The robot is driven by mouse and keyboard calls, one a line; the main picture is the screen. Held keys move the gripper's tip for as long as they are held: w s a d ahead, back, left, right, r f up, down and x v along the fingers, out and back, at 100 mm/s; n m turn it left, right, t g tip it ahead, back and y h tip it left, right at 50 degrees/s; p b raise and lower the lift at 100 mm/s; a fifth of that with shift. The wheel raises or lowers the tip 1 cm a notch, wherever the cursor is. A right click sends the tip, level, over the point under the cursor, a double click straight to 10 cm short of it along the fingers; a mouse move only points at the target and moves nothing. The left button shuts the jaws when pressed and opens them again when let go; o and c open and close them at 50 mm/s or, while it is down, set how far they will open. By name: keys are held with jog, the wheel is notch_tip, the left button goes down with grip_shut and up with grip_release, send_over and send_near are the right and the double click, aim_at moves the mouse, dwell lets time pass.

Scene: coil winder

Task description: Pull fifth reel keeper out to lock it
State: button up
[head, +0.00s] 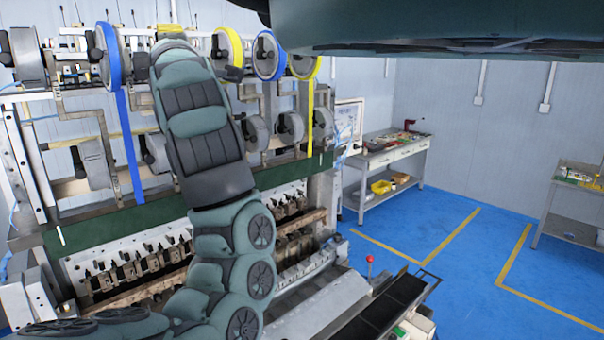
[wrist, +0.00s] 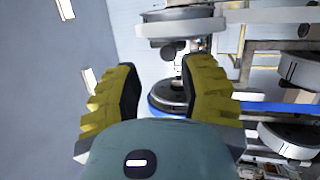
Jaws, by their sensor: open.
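Reels stand in a row along the top of the winder, each with a dark keeper at its front. A blue-rimmed reel (head: 112,58) with a blue strip hanging below it is left of my arm, its black keeper (head: 95,46) on its left side. My gripper (wrist: 160,92) is open and empty, its yellow-and-black fingers apart. In the wrist view a blue-rimmed reel (wrist: 168,98) shows beyond and between the fingers, partly hidden by them. I cannot tell its keeper clearly there. In the head view my gripper is mostly hidden behind my arm.
A yellow reel (head: 231,50), another blue reel (head: 281,58) and a grey reel (head: 26,58) stand in the same row. Grey rollers (head: 256,134) hang below. A workbench (head: 388,155) stands at the right; the blue floor (head: 460,265) there is largely clear.

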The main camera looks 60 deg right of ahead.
jog(key=s+b, duration=0.1)
jog(key=s+a+b, duration=0.1)
jog(key=s, duration=0.1)
jog(key=shift+s+a+b, duration=0.25)
jog(key=shift+a+b, duration=0.15)
